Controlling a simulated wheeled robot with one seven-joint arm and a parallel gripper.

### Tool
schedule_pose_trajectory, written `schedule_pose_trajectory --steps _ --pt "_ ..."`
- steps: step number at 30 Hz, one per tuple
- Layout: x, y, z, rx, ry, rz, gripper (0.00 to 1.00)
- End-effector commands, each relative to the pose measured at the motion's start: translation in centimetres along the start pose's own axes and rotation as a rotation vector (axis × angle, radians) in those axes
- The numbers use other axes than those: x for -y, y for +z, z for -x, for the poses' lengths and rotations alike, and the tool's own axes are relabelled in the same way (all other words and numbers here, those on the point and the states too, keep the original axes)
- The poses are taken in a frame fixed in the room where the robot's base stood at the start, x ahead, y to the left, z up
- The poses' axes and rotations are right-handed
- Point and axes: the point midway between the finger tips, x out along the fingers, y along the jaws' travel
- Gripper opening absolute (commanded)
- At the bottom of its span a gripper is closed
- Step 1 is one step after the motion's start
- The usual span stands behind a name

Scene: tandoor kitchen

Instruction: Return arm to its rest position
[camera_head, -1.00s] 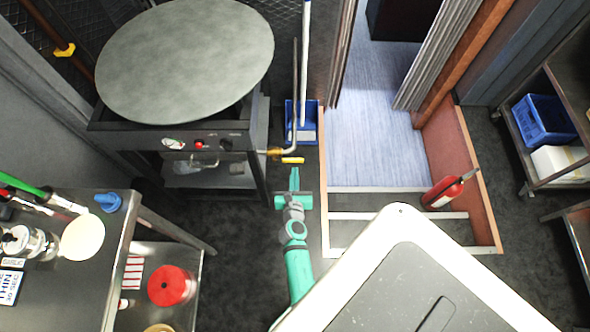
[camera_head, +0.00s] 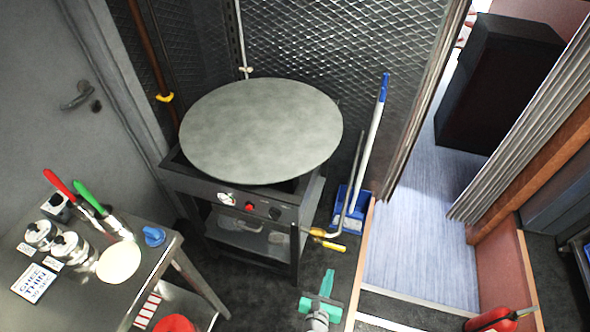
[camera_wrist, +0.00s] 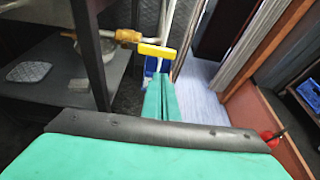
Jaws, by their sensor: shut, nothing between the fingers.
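My gripper (camera_head: 326,284) is green and shows at the bottom of the head view, to the right of the griddle stand and above the dark floor. In the wrist view its two green fingers (camera_wrist: 159,100) lie close together with nothing between them. The fingertips point toward a yellow valve handle (camera_wrist: 157,51), which looks just beyond them in the picture. The distance between them is hard to tell. Most of my arm is outside the head view.
A stand with a large round griddle (camera_head: 262,130) is left of my gripper, its gas valve (camera_head: 328,240) sticking out rightward. A blue dustpan (camera_head: 351,211) stands behind. A steel table (camera_head: 80,301) with jars is at left. A red extinguisher (camera_head: 490,320) is at lower right.

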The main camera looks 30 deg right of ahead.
Motion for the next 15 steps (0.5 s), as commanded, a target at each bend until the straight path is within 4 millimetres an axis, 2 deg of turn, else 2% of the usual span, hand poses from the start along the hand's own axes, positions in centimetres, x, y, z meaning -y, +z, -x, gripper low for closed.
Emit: schedule_pose_trajectory --steps 5,8,11,15 --pt "-0.2 -0.1 0.2 -0.002 0.006 -0.011 0.0" --pt "-1.0 -0.6 1.6 -0.012 0.038 -0.09 0.0" --pt "-2.4 -1.2 4.6 -0.039 0.1 -0.276 0.0" --pt "-4.7 -1.6 10.6 -0.12 0.211 -0.654 0.0"
